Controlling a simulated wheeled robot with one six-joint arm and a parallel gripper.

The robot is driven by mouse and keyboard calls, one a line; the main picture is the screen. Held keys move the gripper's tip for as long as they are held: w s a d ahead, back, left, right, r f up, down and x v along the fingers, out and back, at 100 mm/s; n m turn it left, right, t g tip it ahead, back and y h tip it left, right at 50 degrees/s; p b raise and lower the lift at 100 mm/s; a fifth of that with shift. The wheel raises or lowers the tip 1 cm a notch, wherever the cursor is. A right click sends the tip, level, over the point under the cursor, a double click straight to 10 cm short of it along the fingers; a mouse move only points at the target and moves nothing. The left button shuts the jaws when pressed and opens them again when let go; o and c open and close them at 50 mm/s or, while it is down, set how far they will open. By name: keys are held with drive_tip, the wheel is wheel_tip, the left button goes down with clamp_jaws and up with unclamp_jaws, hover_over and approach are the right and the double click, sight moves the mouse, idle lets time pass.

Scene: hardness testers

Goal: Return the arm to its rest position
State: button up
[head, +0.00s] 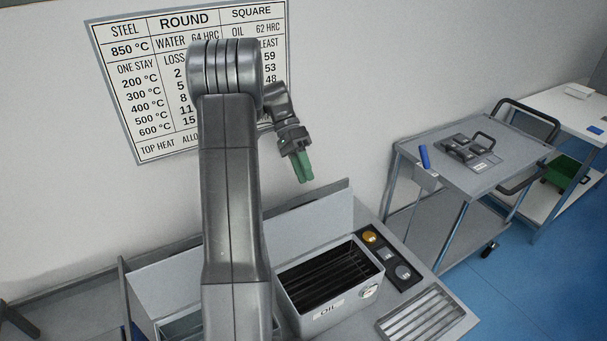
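My arm rises through the middle of the head view, bends at the top and reaches down to the right. My gripper (303,167) has green fingers and points down, above and behind the bin marked OIL (301,303). The fingers look close together, but their gap is too small to judge here. No object shows in them. The gripper is apart from the bench and the bin.
A wall chart (124,70) hangs behind my arm. The bench (352,325) holds the OIL bin, a button panel (391,258) and a slotted grate (427,314). A grey cart (432,168) with a blue item (424,157) stands right. Blue floor (545,250) is clear there.

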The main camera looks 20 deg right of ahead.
wheel_tip(320, 180, down, 10)
drive_tip(key=p, duration=0.2)
drive_tip(key=shift+s+r, duration=0.2)
drive_tip(key=shift+s, duration=0.1)
drive_tip(key=shift+r, duration=0.15)
